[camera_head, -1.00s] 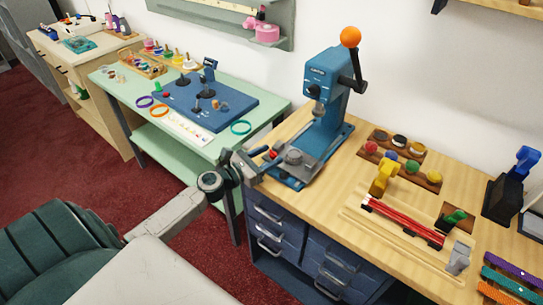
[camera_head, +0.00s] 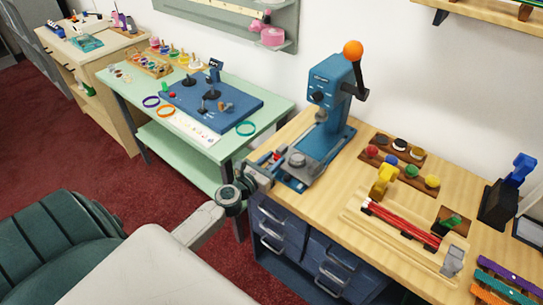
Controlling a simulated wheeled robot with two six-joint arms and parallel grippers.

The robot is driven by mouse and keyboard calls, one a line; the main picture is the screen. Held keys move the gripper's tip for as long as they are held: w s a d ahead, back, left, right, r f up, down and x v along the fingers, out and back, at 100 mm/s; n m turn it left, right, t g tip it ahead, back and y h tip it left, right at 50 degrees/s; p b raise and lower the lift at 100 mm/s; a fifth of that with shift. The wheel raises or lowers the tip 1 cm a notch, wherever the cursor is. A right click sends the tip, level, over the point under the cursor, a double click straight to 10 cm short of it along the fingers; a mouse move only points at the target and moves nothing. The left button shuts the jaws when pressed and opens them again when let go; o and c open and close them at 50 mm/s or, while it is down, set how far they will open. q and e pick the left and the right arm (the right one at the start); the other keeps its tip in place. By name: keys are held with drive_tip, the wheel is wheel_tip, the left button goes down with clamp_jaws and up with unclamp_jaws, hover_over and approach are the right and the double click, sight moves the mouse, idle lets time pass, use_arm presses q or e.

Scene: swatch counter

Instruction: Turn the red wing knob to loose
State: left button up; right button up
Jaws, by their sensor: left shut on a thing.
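The red wing knob (camera_head: 276,156) shows as a small patch of red at the left side of the blue press's base (camera_head: 325,143). My left gripper (camera_head: 268,166) reaches in from the left at the workbench's front left corner. Its jaws are at the knob and closed on it, hiding much of it. The knob's exact angle is too small to tell. A round grey metal piece (camera_head: 296,160) sits on the press base just right of the jaws. My right gripper is out of view.
The press's lever with an orange ball (camera_head: 353,50) rises above the bench. Trays of coloured pots (camera_head: 397,147) and a wooden fixture with red rods (camera_head: 404,223) lie to the right. A green table (camera_head: 180,142) stands left, with a gap between it and the workbench.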

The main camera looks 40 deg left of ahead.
use_arm(q)
drive_tip(key=o, duration=1)
drive_tip(key=shift+f, duration=0.1)
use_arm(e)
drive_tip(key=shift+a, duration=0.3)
use_arm(q)
drive_tip(key=shift+s+f+b, duration=0.1)
drive_tip(key=shift+s+b, duration=0.25)
drive_tip(key=shift+s, duration=0.2)
drive_tip(key=shift+s+a+b, duration=0.2)
drive_tip(key=shift+s+b, duration=1.1)
drive_tip(key=shift+s, duration=1.1)
drive_tip(key=shift+s+a+b, duration=0.15)
drive_tip(key=shift+s+b, duration=1.1)
drive_tip(key=shift+s, duration=1.15)
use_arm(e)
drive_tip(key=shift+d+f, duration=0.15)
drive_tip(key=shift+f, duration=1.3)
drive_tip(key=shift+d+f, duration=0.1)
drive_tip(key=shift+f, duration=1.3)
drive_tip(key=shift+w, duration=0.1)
